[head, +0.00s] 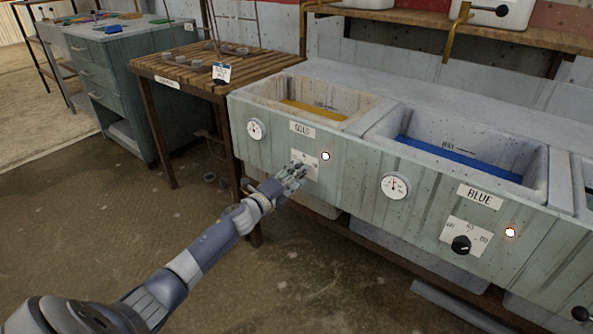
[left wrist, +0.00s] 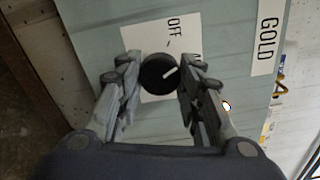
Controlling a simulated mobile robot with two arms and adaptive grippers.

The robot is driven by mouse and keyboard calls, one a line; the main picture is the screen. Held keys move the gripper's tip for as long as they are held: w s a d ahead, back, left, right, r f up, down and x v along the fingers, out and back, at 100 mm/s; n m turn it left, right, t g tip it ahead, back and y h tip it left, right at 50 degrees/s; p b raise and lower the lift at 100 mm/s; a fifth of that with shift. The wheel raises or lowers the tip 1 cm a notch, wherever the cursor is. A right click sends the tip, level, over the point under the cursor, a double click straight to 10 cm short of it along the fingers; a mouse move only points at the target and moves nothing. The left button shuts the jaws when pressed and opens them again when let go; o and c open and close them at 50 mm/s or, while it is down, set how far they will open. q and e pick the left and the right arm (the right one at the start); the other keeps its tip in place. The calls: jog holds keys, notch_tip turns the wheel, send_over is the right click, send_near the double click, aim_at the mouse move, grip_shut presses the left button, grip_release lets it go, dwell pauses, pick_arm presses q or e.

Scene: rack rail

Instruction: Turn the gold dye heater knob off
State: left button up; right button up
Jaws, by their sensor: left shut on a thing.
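The gold heater knob (left wrist: 157,71) is round and black with a white pointer line. It sits on a white plate (left wrist: 140,100) marked OFF. In the left wrist view its pointer tilts up and right, not straight at the OFF mark. My left gripper (left wrist: 160,80) has one finger on each side of the knob and is shut on it. In the head view my left gripper (head: 300,170) covers the knob, below the GOLD label (head: 302,129). A small lamp (head: 325,156) beside the plate glows. My right gripper is not in view.
The gold vat (head: 365,104) and blue vat (head: 545,165) share one bench front. Right of the gripper are a white gauge (head: 395,186) and the blue heater knob (head: 461,245). A slatted wooden table (head: 180,68) stands left. The floor in front is open.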

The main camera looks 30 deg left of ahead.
pick_arm(q)
jog(key=shift+n+p, duration=1.7)
jog(key=shift+n, duration=1.7)
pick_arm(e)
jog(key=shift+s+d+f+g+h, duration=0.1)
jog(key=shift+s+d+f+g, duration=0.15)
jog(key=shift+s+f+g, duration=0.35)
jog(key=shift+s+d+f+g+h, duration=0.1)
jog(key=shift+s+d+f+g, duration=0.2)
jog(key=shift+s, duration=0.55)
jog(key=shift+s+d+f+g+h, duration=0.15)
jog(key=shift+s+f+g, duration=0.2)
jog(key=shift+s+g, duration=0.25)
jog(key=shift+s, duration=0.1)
pick_arm(q)
jog(key=o, duration=1.1)
jog(key=shift+c, duration=0.2)
jog(key=s+a, duration=0.1)
jog(key=s, duration=1.1)
